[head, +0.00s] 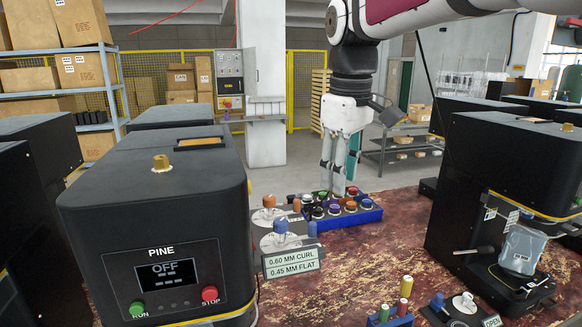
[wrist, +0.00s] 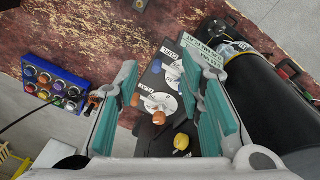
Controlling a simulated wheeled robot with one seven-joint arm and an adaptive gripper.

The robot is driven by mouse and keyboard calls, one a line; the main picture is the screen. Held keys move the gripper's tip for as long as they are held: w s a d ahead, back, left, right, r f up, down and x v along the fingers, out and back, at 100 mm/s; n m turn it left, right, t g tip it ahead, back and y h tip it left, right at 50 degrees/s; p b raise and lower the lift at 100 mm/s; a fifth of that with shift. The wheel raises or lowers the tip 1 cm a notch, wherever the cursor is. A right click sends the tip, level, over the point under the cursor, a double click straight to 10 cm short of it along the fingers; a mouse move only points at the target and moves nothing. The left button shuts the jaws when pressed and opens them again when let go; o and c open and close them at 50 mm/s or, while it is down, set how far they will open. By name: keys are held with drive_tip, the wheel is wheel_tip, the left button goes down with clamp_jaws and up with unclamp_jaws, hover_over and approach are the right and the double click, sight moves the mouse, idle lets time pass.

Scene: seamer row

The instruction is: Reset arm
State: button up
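My gripper (head: 340,165) hangs from my arm above the worn red table, in the middle of the head view. In the wrist view my gripper (wrist: 172,105) shows two teal-padded fingers spread apart, with nothing held between them. Below and beyond the fingers is a dark stand with knobbed pieces, among them an orange knob (wrist: 159,118) and a yellow knob (wrist: 181,142). The fingers appear above these pieces; I cannot tell the exact height.
A blue tray (head: 366,218) of coloured round pieces stands on the table (head: 400,239). A black machine labelled PINE (head: 160,220), its screen reading OFF, stands at left. Another black machine (head: 500,170) holding a clear container stands at right. Small coloured cylinders (head: 406,286) stand at the front.

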drive_tip(key=s+d+f+m+t, duration=0.1)
drive_tip(key=s+d+f+m, duration=0.1)
drive_tip(key=s, duration=0.5)
drive_tip(key=s+d+f+m+t, duration=0.1)
drive_tip(key=s+d+f+m, duration=0.2)
drive_tip(key=s, duration=0.5)
drive_tip(key=s+d+f+m+t, duration=0.2)
drive_tip(key=s+d+m, duration=0.2)
drive_tip(key=s, duration=0.4)
drive_tip(key=shift+d+f, duration=0.15)
drive_tip(key=shift+f, duration=0.25)
